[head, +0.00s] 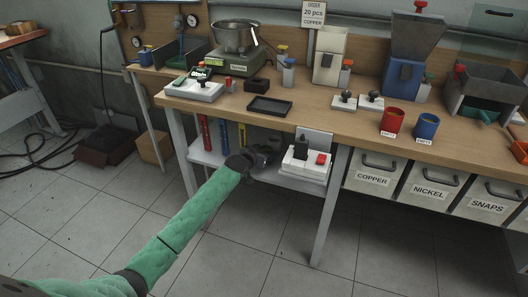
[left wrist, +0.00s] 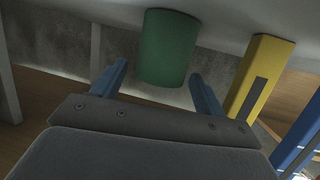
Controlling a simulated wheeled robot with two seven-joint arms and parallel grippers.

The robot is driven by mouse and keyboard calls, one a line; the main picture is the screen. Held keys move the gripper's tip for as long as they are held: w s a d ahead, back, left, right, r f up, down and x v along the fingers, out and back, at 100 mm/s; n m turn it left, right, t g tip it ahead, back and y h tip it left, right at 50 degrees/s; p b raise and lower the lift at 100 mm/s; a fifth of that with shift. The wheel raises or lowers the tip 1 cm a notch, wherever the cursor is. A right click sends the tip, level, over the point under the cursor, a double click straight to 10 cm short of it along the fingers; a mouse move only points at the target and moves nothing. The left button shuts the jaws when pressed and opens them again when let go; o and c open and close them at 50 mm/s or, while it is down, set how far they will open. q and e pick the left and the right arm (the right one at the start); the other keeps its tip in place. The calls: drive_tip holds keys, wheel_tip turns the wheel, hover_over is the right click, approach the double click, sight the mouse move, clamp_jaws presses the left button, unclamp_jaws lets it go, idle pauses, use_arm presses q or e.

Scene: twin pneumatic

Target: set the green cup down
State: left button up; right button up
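The green cup (left wrist: 167,48) shows in the left wrist view, a plain cylinder with one end against the pale surface at the top of that picture. My left gripper (left wrist: 158,80) is open, its two blue fingers apart on either side of the cup's near end. In the head view my left gripper (head: 266,156) is at the low shelf under the bench, and the cup cannot be made out there. My right gripper is not in view.
The white lower shelf (head: 207,155) holds red, blue and yellow upright posts left of my gripper. The yellow post (left wrist: 262,75) stands close beside the cup in the wrist view. A white switch box (head: 305,165) is at the right, beside a bench leg (head: 331,205).

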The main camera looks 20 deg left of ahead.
use_arm(q)
drive_tip(key=v, duration=1.2)
drive_tip(key=shift+p, duration=0.3)
drive_tip(key=s+d+f+g, duration=0.2)
drive_tip(key=s+d+f, duration=0.5)
drive_tip(key=s+f, duration=0.5)
drive_tip(key=s+d+f+g, duration=0.2)
drive_tip(key=s+d+f, duration=0.4)
drive_tip(key=s+f, duration=0.5)
drive_tip(key=s+d+f+g, duration=0.1)
drive_tip(key=s+d+f, duration=0.3)
drive_tip(key=s, duration=0.3)
drive_tip(key=s+d+f+g, duration=0.1)
drive_tip(key=s+d+f, duration=0.3)
drive_tip(key=s, duration=0.4)
drive_tip(key=s+d+f+g, duration=0.1)
drive_tip(key=s+d+f, duration=0.3)
drive_tip(key=s+f, duration=0.2)
drive_tip(key=shift+s+d+f+n+h, duration=0.3)
drive_tip(key=shift+s+h, duration=0.1)
drive_tip(key=shift+s, duration=0.7)
